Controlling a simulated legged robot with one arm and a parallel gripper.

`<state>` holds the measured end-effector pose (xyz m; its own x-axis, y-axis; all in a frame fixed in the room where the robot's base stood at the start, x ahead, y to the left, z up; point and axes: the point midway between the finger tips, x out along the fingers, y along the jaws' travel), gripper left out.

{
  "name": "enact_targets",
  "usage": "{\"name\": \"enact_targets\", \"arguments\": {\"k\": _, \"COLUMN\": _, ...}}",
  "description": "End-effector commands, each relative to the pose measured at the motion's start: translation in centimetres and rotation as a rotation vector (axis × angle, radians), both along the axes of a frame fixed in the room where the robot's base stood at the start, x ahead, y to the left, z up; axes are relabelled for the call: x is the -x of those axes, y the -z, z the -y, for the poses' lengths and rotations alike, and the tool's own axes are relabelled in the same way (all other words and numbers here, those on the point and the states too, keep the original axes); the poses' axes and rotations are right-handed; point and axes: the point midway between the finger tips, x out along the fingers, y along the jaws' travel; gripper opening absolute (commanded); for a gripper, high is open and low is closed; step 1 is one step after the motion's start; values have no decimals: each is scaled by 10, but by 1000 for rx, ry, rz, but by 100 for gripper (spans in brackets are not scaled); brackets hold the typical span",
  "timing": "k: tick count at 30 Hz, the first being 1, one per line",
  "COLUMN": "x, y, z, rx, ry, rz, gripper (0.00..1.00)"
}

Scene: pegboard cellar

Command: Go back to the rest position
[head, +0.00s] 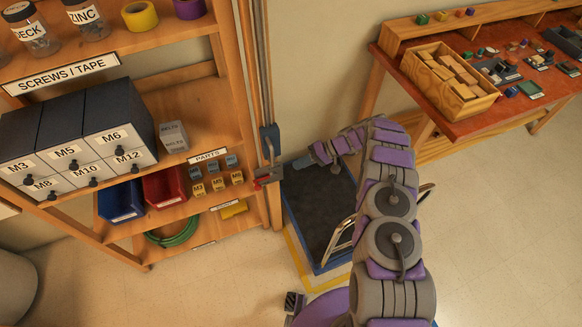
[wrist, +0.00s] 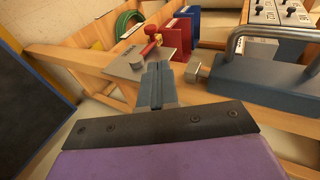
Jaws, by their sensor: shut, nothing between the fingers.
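My gripper (head: 291,165) is at the end of my purple and grey arm, to the right of the shelf's upright post. In the wrist view its two fingers (wrist: 158,85) are shut together with nothing between them. They point toward a grey metal plate with a red knob (wrist: 150,50), which also shows in the head view (head: 268,176) just left of the gripper. A blue padlock-like body with a steel shackle (wrist: 262,85) is right of the fingers in the wrist view. I see a gap between it and the fingers. No marked rest position shows.
The wooden shelf (head: 262,205) with drawers and bins stands close on the left. A dark-topped cart (head: 318,215) with a metal handle is below my arm. A red-topped workbench (head: 450,125) with a wooden box stands at right. Floor (head: 510,230) at lower right is clear.

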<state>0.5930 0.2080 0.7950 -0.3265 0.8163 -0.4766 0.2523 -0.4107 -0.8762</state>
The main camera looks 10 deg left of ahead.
Motion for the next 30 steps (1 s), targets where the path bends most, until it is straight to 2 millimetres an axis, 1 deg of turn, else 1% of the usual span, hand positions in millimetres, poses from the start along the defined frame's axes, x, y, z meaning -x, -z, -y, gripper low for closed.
{"name": "enact_targets", "arguments": {"k": 5, "x": -2, "y": -3, "z": 5, "rx": 0, "ry": 0, "rz": -1, "gripper": 0}}
{"name": "enact_targets", "arguments": {"k": 19, "x": -1, "y": -2, "z": 5, "rx": 0, "ry": 1, "rz": -2, "gripper": 0}}
{"name": "enact_targets", "arguments": {"k": 22, "x": -1, "y": -7, "z": 5, "rx": 3, "ry": 0, "rz": -4, "gripper": 0}}
{"name": "enact_targets", "arguments": {"k": 23, "x": -1, "y": -10, "z": 5, "rx": 6, "ry": 0, "rz": -5, "gripper": 0}}
{"name": "enact_targets", "arguments": {"k": 26, "x": -1, "y": -29, "z": 5, "rx": 23, "ry": -2, "rz": -11, "gripper": 0}}
{"name": "enact_targets", "arguments": {"k": 29, "x": 2, "y": -57, "z": 6, "rx": 52, "ry": -4, "rz": -22, "gripper": 0}}
{"name": "enact_targets", "arguments": {"k": 30, "x": 4, "y": -70, "z": 7, "rx": 66, "ry": -5, "rz": -28, "gripper": 0}}
